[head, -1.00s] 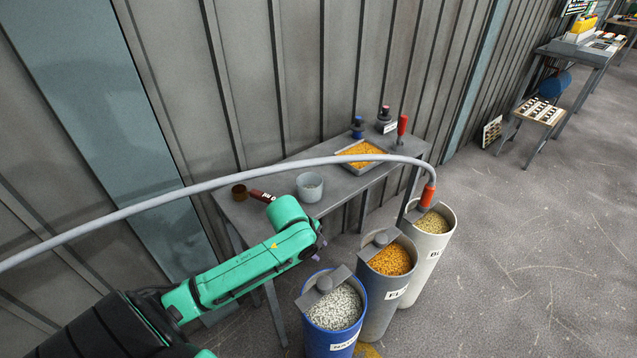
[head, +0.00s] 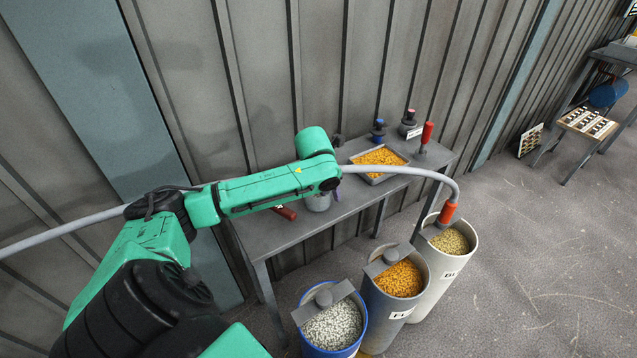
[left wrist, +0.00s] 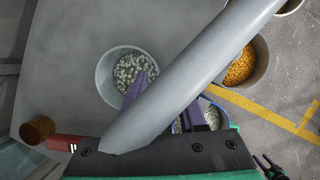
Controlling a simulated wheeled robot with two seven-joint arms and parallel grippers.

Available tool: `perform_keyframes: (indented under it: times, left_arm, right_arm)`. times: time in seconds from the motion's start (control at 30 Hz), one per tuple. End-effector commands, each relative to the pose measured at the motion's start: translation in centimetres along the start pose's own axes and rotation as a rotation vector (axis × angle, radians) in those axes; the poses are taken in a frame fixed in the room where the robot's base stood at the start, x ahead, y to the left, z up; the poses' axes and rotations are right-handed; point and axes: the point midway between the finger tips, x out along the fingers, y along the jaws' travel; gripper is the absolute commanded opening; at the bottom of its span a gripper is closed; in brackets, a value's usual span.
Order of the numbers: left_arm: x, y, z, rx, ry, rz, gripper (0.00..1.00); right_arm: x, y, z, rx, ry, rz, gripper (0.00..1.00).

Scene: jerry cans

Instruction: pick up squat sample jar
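A squat, pale, open jar (left wrist: 105,72) with white pellets inside stands on the grey table in the left wrist view. It fits the sample jar best. In the head view only part of the jar (head: 318,203) shows below my green arm. My left gripper (left wrist: 166,92) has two purple fingers spread apart. One finger overlaps the jar's right side in the left wrist view; I cannot tell whether it touches. A grey hose (left wrist: 195,75) crosses in front and hides part of the fingers. In the head view the gripper is mostly hidden behind my arm. My right gripper is out of view.
A brown cup (left wrist: 37,130) and a red labelled item (left wrist: 68,144) are near the jar. Three pellet bins, blue (head: 312,348), grey and white, stand in front.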

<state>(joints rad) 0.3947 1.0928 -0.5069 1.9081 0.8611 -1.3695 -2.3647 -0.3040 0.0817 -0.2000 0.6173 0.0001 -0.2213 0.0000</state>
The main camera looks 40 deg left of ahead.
Motion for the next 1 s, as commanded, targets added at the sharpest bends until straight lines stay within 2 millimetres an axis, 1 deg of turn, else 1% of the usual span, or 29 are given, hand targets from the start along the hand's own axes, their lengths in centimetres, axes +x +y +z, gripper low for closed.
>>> perform_keyframes:
  times: [0.03, 0.1, 0.2, 0.4, 0.47, 0.5, 0.53, 1.0]
  left_arm:
    - [0.9, -0.1, -0.1, -0.003, 0.004, -0.002, 0.4]
    - [2.4, 0.0, -0.1, -0.003, 0.003, -0.002, 0.4]
    - [3.5, 0.0, -0.1, -0.002, 0.0, 0.0, 0.4]
    - [3.6, 0.1, -0.1, 0.0, 0.0, 0.0, 0.4]
    - [3.6, 0.1, -0.1, 0.0, 0.0, 0.0, 0.17]
    - [3.6, 0.1, -0.1, -0.001, 0.0, 0.0, 0.02]
    - [3.6, 0.1, -0.1, -0.001, 0.0, 0.0, 0.0]
    - [3.6, 0.1, 0.0, -0.001, 0.0, 0.0, 0.0]
  right_arm:
    - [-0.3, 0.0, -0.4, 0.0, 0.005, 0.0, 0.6]
    - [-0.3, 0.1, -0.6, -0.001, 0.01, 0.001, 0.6]
    - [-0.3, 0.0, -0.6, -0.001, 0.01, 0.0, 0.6]
    - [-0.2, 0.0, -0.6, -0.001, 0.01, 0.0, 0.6]
    - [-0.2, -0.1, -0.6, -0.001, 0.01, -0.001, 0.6]
    - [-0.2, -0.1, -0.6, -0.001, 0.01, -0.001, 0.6]
    - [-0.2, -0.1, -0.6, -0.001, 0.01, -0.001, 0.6]
    - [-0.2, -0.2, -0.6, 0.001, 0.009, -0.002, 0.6]
